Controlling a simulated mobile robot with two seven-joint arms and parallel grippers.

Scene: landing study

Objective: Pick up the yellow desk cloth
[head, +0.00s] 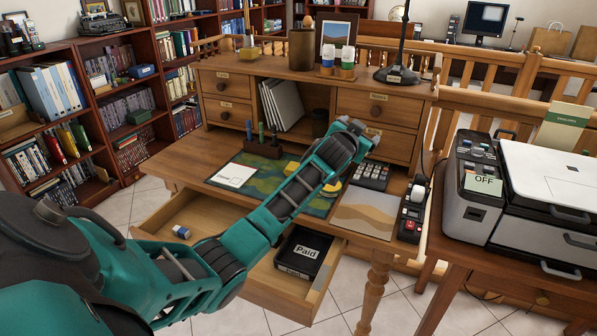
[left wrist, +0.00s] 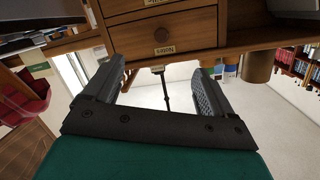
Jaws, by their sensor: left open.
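A yellow patch, likely the yellow desk cloth (head: 292,167), lies on the green patterned desk mat (head: 236,193). My left forearm crosses in front of it and hides much of it; more yellow shows right of the arm. My left gripper (head: 368,140) is beyond and above it, near the right-hand drawers of the desk hutch. In the left wrist view the jaws (left wrist: 160,75) are apart with nothing between them, facing drawer fronts. The cloth is not visible in that view. My right gripper is not in view.
A calculator (head: 370,176), a tan patterned sheet (head: 366,214) and a black desk device (head: 412,212) lie right of the mat. The front drawer (head: 268,284) stands open below my arm, holding a black "Paid" box (head: 303,254). A printer (head: 545,200) stands at right.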

